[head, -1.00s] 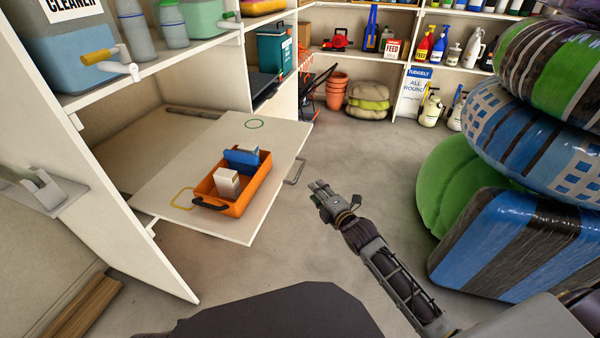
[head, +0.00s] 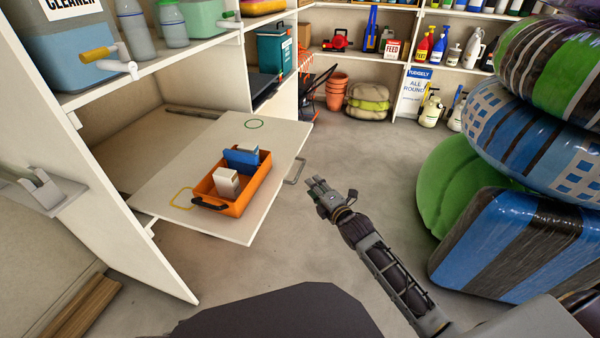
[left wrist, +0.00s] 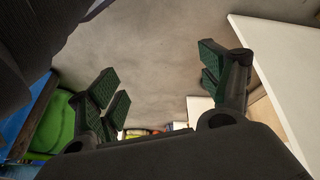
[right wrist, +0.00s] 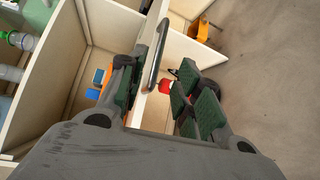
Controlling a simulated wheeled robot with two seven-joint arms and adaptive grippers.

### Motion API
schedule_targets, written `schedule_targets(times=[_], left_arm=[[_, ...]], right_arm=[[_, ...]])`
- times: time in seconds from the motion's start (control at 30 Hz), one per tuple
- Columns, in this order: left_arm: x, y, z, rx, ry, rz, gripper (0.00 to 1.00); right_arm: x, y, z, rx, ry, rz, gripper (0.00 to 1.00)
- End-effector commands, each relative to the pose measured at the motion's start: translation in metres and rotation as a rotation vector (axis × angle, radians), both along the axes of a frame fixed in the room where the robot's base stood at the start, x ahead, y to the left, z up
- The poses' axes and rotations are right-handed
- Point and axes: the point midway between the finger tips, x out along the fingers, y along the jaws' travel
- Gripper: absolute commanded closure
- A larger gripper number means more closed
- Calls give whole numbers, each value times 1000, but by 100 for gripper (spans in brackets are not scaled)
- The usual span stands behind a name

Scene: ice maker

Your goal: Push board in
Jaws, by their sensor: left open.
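The white board (head: 215,170) is pulled out from the left cabinet and sticks out over the floor. A grey bar handle (head: 295,172) is on its front edge; it also shows as a dark bar in the right wrist view (right wrist: 158,50). My right gripper (head: 320,192) is just right of the handle and looks apart from it. In the right wrist view its fingers (right wrist: 160,92) are spread, with the handle ahead of the gap. My left gripper (left wrist: 165,92) is open and empty over the floor; I cannot make it out in the head view.
An orange tray (head: 262,178) holding a blue item (head: 240,159) and a white item (head: 226,183) sits on the board. Wrapped cushions and rings (head: 515,240) are stacked at right. Terracotta pots (head: 336,92) stand at the back. The floor between is clear.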

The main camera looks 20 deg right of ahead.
Motion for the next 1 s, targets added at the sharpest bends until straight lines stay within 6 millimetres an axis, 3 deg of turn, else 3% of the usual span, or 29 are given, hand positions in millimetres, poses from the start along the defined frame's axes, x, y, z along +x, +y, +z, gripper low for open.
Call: schedule_targets(times=[1.0], left_arm=[[8,-16,-58,-93,-87,27,21]], right_arm=[[80,15,-12,1,-1,0,66]])
